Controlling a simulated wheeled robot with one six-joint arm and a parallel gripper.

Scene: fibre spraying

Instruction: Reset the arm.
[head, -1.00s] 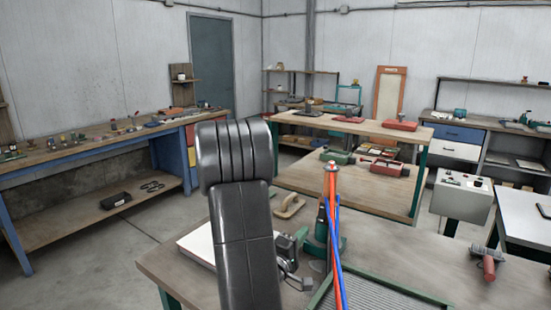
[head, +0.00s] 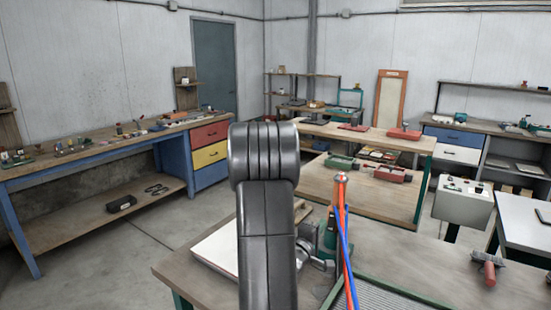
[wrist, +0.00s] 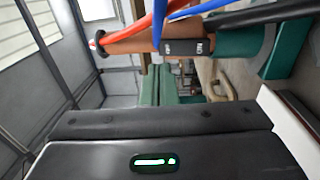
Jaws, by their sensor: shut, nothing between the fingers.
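My arm (head: 267,245) rises dark grey in the middle of the head view, above the near bench (head: 190,270); its gripper end is hidden there. In the wrist view my gripper (wrist: 160,72) shows as two narrow greenish fingers close together beyond its dark body. They are shut with nothing between them. An orange-brown tool body with a black label (wrist: 180,46) and dark green end lies across the top of that view, beyond the fingers. Red and blue hoses (head: 345,235) hang just right of my arm in the head view.
A white sheet or board (head: 218,250) lies on the near bench left of my arm. A red-handled brush (head: 488,272) lies at right. A second wooden bench (head: 340,190) stands behind, a long workbench (head: 60,165) at left. Floor shows between them.

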